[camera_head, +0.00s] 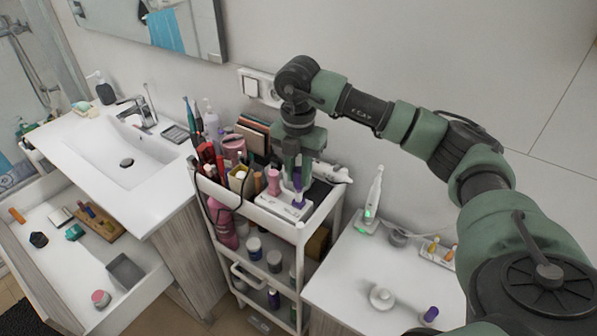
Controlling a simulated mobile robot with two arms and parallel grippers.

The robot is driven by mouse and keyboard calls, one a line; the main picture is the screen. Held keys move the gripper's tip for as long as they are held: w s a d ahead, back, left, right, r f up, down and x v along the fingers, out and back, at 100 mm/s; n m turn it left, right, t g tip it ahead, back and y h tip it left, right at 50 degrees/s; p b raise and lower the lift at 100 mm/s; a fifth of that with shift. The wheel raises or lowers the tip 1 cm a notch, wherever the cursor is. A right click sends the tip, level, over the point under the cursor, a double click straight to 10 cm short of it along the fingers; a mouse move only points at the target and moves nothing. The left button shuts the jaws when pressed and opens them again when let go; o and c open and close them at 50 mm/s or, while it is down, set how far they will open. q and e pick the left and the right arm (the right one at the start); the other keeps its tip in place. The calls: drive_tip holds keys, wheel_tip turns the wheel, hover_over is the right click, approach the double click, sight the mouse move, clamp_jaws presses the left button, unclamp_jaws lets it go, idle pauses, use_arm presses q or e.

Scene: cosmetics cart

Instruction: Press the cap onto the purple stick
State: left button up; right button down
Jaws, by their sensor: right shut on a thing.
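My right gripper (297,178) points down over the top tray of the white cart (311,230). It is shut on a small purple piece, which looks like the cap (297,184). Directly below it, a purple stick (298,201) stands upright in a white holder (283,207) at the tray's front right. The cap and the stick are in line; I cannot tell whether they touch, as the fingers hide part of the cap. My left gripper is out of view.
A pink bottle (273,182) stands just left of the gripper, with several cosmetics crowded behind it. The right counter (345,275) holds a white round stand (382,298), a purple cylinder (431,314) and an electric toothbrush (374,192). A sink (128,150) and open drawer are left.

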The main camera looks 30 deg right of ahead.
sight(298, 191)
drive_tip(key=shift+f, duration=0.25)
drive_tip(key=shift+f+b, duration=0.15)
drive_tip(key=shift+b, duration=0.25)
idle(0.9)
drive_tip(key=shift+f+b, duration=1.45)
drive_tip(key=shift+f, duration=0.45)
idle(1.4)
idle(0.3)
drive_tip(key=c, duration=0.7)
unclamp_jaws()
drive_tip(key=shift+o, duration=0.2)
drive_tip(key=shift+r, duration=0.1)
drive_tip(key=shift+r+p, duration=2.7)
drive_tip(key=shift+r, duration=1.25)
